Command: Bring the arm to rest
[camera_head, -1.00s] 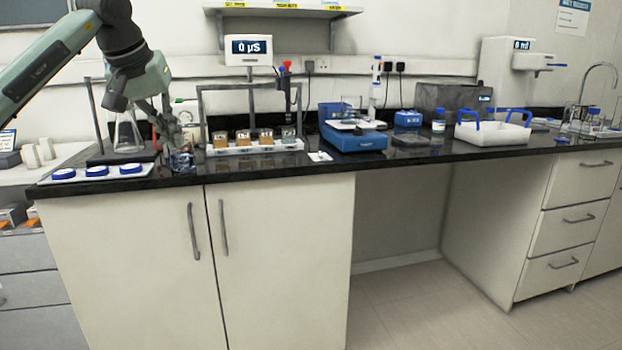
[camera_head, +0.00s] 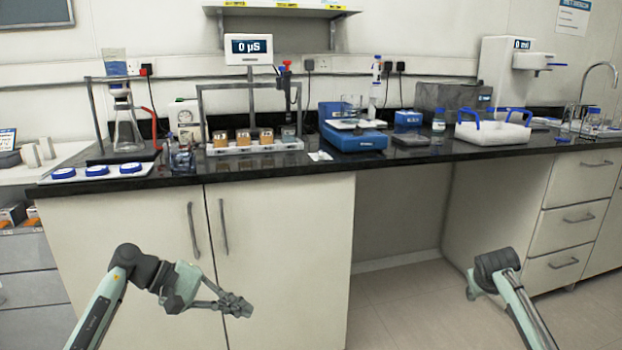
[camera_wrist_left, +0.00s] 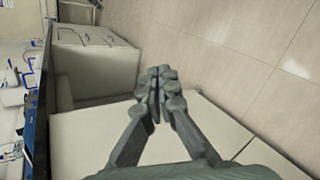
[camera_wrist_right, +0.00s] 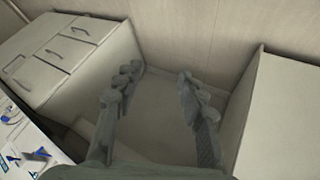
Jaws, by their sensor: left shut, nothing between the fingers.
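My left gripper (camera_head: 238,304) is low in front of the white cabinet doors (camera_head: 270,255), below the bench top and apart from everything on it. In the left wrist view its fingers (camera_wrist_left: 157,88) are together with nothing between them. My right arm (camera_head: 508,285) shows at the lower right of the head view, in front of the drawers; its fingers are hidden there. In the right wrist view the right gripper (camera_wrist_right: 157,76) has its fingers apart and empty, with floor and cabinet sides beyond.
The black bench top (camera_head: 225,178) carries a flask (camera_head: 127,133) at left with a funnel above it, blue caps (camera_head: 97,171), a rack of jars (camera_head: 254,138), a blue balance (camera_head: 358,140) and a white tray (camera_head: 492,133). The floor (camera_head: 405,310) before the knee space is clear.

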